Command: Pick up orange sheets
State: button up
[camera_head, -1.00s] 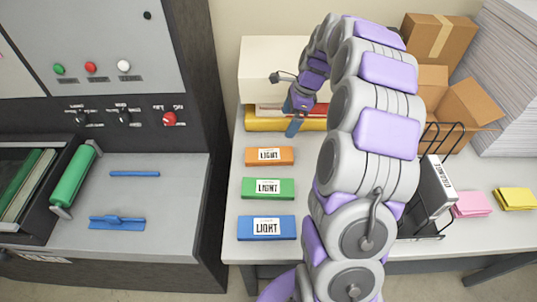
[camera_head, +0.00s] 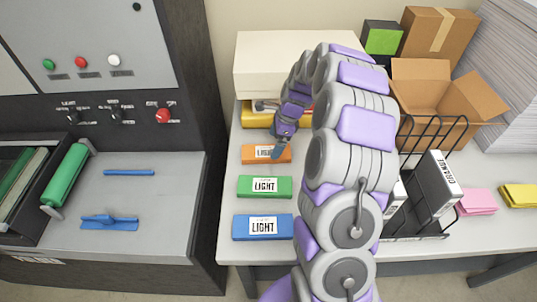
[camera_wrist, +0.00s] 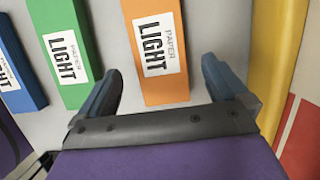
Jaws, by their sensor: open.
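The orange sheets are an orange pack labelled "LIGHT PAPER" (camera_head: 250,154), lying on the table behind the green and blue packs. In the head view my gripper (camera_head: 279,152) hangs at the pack's right part and covers some of it. In the wrist view the orange pack (camera_wrist: 155,45) runs away from between my two blue fingers (camera_wrist: 160,88). The fingers are spread apart, one on each side of the pack's near end. Nothing is held. I cannot tell whether the fingers touch the pack.
A green pack (camera_head: 264,187) and a blue pack (camera_head: 262,227) lie in front of the orange one. A yellow object (camera_head: 257,118) lies just behind. A black wire rack (camera_head: 432,205), pink sheets (camera_head: 477,201) and yellow sheets (camera_head: 519,195) stand right. A dark machine (camera_head: 185,120) rises left.

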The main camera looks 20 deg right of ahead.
aim_at(267, 151)
jog(key=a+f, duration=0.1)
jog(key=f, duration=0.1)
jog(key=w+a+f+b, duration=0.1)
jog(key=a+f, duration=0.1)
jog(key=shift+a+f+b, duration=0.1)
jog(key=shift+b, duration=0.2)
jog(key=shift+d, duration=0.35)
jog(key=shift+c, duration=0.3)
jog(key=shift+d, duration=0.3)
jog(key=c, duration=0.3)
jog(key=shift+a, duration=0.5)
jog(key=c, duration=0.7)
jog(key=shift+c, duration=0.9)
jog(key=shift+d, duration=0.25)
jog(key=shift+d, duration=0.1)
